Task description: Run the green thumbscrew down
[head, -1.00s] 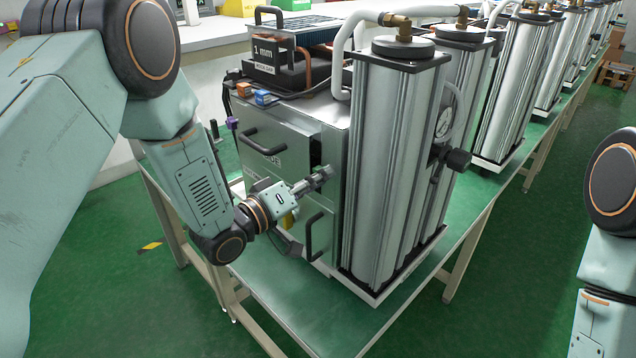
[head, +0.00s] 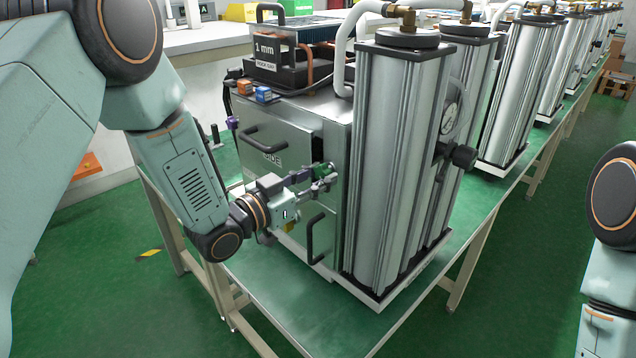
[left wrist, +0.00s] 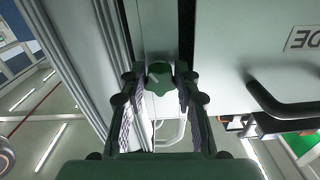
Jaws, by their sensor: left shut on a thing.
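The green thumbscrew (head: 321,169) is on the front of the metal cabinet (head: 335,122), just left of the silver columns. In the left wrist view the lobed green head of the thumbscrew (left wrist: 159,78) sits between both fingertips. My left gripper (head: 324,178) is shut on it, reaching in from the left; its fingers also show in the left wrist view (left wrist: 160,86). The fingers hide part of the screw, and I cannot tell how deep its thread sits. My right gripper is out of view; only part of the right arm shows at the right edge.
A drawer front with a black handle (head: 264,138) is left of the screw, and a lower black handle (head: 314,240) is below. The silver column (head: 388,160) stands close on the right. The green bench top (head: 350,318) is bare in front.

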